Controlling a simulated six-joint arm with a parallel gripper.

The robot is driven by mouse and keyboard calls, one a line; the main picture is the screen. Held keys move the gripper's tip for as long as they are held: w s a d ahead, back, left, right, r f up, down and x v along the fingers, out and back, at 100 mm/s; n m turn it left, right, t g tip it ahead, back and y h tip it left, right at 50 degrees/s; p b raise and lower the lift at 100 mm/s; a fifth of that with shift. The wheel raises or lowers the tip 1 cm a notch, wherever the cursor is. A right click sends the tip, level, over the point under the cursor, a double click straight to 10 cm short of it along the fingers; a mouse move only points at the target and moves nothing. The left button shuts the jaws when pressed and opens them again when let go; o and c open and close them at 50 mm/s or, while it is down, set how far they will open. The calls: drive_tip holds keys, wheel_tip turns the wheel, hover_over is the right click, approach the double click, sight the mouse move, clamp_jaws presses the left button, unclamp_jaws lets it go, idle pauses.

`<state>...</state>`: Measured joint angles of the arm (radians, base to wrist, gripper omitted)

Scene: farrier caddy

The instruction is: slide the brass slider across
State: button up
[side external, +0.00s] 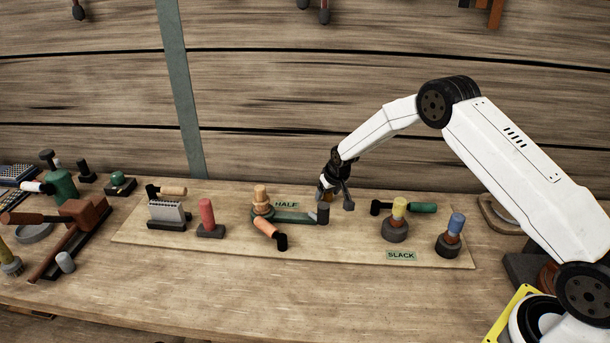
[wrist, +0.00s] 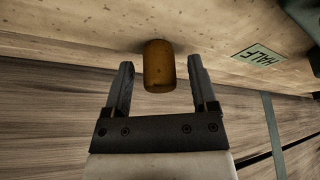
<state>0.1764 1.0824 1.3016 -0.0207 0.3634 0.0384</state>
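The brass slider appears to be the amber-brown cylinder (wrist: 159,67) between my fingers in the wrist view. In the side view a small brown piece (side external: 324,190) shows at the left finger, partly hidden by it. My gripper (side external: 336,200) hangs low over the back middle of the board. In the wrist view my gripper (wrist: 160,70) is open, with one finger on each side of the cylinder and visible gaps to both. What the slider runs on is not clear.
A green-barred lever (side external: 295,217) with a dark end post is close in front of my gripper. A HALF label (side external: 286,205) lies left, a SLACK label (side external: 401,255) front right. A green-handled tool (side external: 422,208) and yellow-topped knob (side external: 399,208) stand right. The board's front middle is clear.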

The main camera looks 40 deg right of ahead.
clamp_jaws()
idle(1.2)
